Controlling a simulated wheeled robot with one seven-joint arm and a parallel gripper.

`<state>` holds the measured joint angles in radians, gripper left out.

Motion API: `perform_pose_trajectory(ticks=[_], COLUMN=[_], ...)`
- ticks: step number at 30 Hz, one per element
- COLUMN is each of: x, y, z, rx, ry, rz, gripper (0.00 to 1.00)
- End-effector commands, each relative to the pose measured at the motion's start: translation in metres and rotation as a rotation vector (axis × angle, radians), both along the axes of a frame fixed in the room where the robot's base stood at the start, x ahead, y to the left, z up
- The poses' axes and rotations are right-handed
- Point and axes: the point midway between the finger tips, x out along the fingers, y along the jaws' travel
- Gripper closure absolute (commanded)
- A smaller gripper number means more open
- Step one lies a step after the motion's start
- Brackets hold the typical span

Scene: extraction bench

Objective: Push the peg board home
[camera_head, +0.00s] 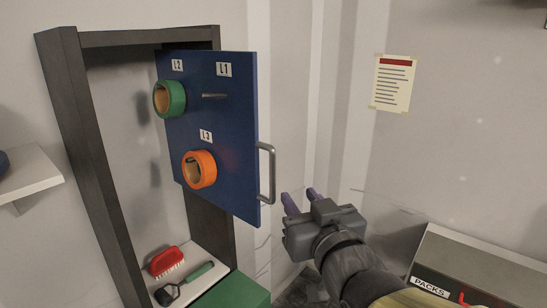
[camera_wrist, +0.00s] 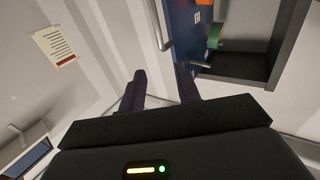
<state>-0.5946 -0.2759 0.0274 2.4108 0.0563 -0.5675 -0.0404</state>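The blue peg board (camera_head: 226,125) stands out at an angle from a dark-framed recess (camera_head: 92,150). A grey bar handle (camera_head: 269,175) is on its right edge. A green ring (camera_head: 176,99) hangs at L2 and an orange ring (camera_head: 205,167) at L3. The peg at L1 (camera_head: 214,96) is bare. My gripper (camera_head: 299,197) is open and empty, just right of the handle and apart from it. In the wrist view, the gap between my fingers (camera_wrist: 160,70) faces the handle (camera_wrist: 162,25), with the board (camera_wrist: 187,30) to its right.
A red brush (camera_head: 167,261) and a black-headed tool with a green handle (camera_head: 185,285) lie in the bottom of the recess. A green box top (camera_head: 235,292) is below the board. A box labelled PACKS (camera_head: 470,262) stands at lower right. A white shelf (camera_head: 30,172) is at left.

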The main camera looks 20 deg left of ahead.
Motion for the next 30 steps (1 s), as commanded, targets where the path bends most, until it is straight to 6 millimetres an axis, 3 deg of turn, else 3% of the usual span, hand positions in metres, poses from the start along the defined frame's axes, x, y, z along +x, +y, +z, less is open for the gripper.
perform_pose_trajectory(ticks=[30], x=[0.023], y=[0.013], z=[-0.006], rx=[-0.002], ry=[0.0], rz=[-0.012], gripper=[0.67])
